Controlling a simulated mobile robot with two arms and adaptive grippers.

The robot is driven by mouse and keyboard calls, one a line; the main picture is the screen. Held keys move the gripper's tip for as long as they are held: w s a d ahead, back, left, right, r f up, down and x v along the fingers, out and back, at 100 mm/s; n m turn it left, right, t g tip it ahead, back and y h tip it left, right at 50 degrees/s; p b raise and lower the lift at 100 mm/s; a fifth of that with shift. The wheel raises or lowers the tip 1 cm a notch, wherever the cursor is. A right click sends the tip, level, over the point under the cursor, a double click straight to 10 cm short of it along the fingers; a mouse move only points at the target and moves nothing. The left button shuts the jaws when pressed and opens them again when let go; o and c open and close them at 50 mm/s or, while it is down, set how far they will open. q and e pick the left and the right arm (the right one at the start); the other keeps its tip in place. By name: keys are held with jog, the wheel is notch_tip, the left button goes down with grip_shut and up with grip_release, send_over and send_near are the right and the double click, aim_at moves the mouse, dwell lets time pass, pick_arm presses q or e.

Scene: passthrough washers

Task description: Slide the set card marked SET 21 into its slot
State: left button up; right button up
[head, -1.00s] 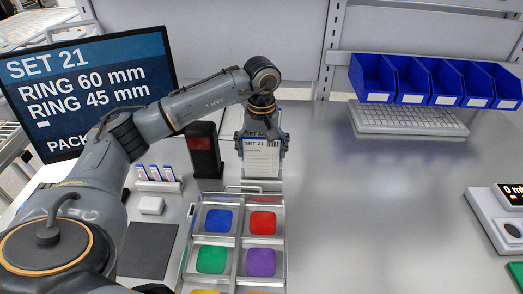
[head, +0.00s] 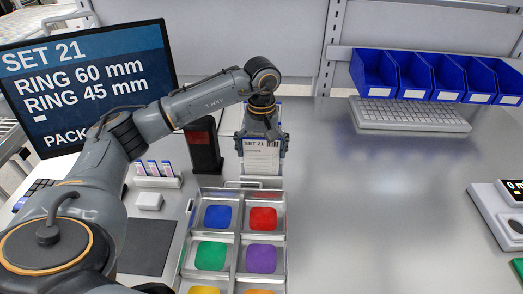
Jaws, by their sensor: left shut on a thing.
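The set card (head: 261,158) is white with a blue top edge and reads SET 21. It hangs upright in my left gripper (head: 262,140), which is shut on it. The card is just behind the far end of a metal tray (head: 190,222), at the tray's wire handle or slot (head: 255,184). I cannot tell whether the card's lower edge is inside the slot or only in front of or above it. My right gripper is not in view.
The tray holds blue, red, green and purple pads in compartments. A dark upright device (head: 205,150) stands left of the card. A monitor (head: 90,85) is behind my arm. Blue bins (head: 378,75) and a keyboard (head: 410,117) are at the back right. The table's middle right is clear.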

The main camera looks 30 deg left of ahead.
aim_at(261, 138)
pick_arm(q)
jog(key=shift+f+b, duration=0.65)
jog(key=shift+f, duration=0.15)
jog(key=o, duration=0.7)
jog(key=shift+r+p, duration=2.55)
jog(key=shift+r, duration=2)
jog(key=shift+f, duration=0.1)
